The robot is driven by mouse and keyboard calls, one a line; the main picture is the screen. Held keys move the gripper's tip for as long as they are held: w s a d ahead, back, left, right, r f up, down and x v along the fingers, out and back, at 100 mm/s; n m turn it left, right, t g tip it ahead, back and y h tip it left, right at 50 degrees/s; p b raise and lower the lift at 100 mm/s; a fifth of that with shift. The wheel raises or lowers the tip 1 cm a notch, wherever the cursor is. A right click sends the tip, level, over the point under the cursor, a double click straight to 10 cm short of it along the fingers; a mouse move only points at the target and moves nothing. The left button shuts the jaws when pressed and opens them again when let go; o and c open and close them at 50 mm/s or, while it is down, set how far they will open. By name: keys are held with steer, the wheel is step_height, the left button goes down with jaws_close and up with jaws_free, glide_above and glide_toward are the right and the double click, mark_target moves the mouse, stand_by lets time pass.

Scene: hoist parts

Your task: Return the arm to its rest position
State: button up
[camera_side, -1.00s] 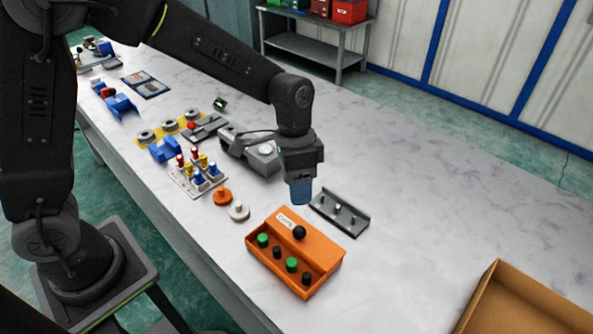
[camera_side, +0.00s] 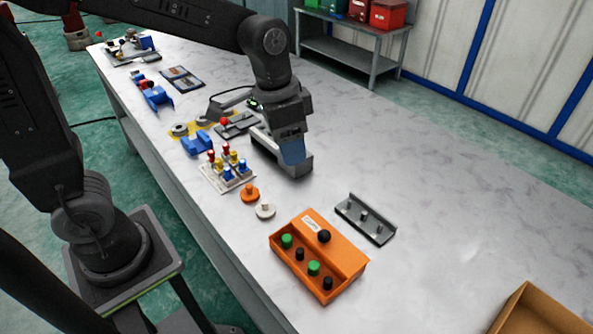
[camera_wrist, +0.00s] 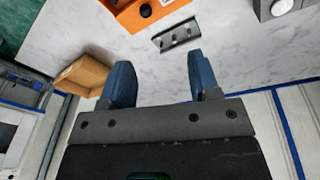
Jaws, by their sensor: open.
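My gripper (camera_side: 292,150) hangs above the table in the side view, in front of a grey device (camera_side: 297,170) that it partly hides. In the wrist view its two blue fingers (camera_wrist: 160,80) stand wide apart with nothing between them. My gripper is apart from the orange box (camera_side: 335,250), which holds green and black round parts and has a black knob on its lid. The box also shows at the top of the wrist view (camera_wrist: 128,8).
A grey bracket with pegs (camera_side: 365,219) lies right of the orange box. Orange (camera_side: 249,194) and white (camera_side: 265,211) knobs and a plate of coloured pegs (camera_side: 228,172) lie nearer the left edge. A cardboard box (camera_side: 540,312) is at lower right.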

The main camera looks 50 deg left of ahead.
steer(key=s+a+r+n+t, duration=0.2)
steer(key=s+a, duration=0.1)
steer(key=s, duration=0.3)
steer(key=s+a+r+n+t+y, duration=0.1)
steer(key=s+a+n+t, duration=0.1)
steer(key=s+a, duration=0.2)
steer(key=shift+s+r+n+y, duration=0.3)
steer(key=shift+s+r, duration=0.1)
steer(key=shift+s, duration=0.45)
